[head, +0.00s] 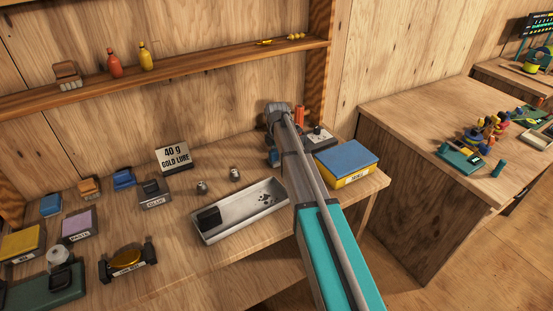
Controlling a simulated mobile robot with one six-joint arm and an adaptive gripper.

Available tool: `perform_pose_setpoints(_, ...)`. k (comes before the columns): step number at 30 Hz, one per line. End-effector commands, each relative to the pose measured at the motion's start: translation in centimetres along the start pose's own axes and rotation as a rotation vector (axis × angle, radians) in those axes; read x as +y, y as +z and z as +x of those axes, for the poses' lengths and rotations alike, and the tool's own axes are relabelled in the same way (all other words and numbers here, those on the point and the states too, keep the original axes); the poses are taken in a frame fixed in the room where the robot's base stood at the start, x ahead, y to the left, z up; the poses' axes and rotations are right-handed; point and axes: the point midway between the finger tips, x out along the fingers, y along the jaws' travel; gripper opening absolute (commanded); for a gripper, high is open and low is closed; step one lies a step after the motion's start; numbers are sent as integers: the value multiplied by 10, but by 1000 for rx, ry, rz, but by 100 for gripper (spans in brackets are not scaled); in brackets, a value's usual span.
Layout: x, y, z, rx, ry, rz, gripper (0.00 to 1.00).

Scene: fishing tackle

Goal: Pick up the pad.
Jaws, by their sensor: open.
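I cannot tell for sure which thing is the pad. A small dark block (209,218) lies in the left end of a pale metal tray (243,223) on the bench. A flat block with a blue top and yellow sides (347,155) stands at the bench's right end. My arm (300,165) reaches up between the tray and this block, without visible contact with the dark block. My gripper's fingers do not show; the arm may hide them.
Beside the tray stand two small metal pieces (202,187), a grey block (154,191) and a "GOLD LURE" sign (174,158). Several blocks and a gold-topped holder (127,261) crowd the left. A shelf (200,73) runs above. Bare bench lies before the tray.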

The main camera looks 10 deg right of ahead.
Motion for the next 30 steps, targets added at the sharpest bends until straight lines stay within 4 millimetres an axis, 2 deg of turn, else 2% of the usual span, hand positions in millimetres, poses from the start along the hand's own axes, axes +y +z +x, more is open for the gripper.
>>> perform_pose_setpoints(6,0,0,0,0,0,0,77)
perform_pose_setpoints(7,0,0,0,0,0,0,73)
perform_pose_setpoints(19,0,0,0,0,0,1,0)
perform_pose_setpoints(30,0,1,-1,0,0,1,0)
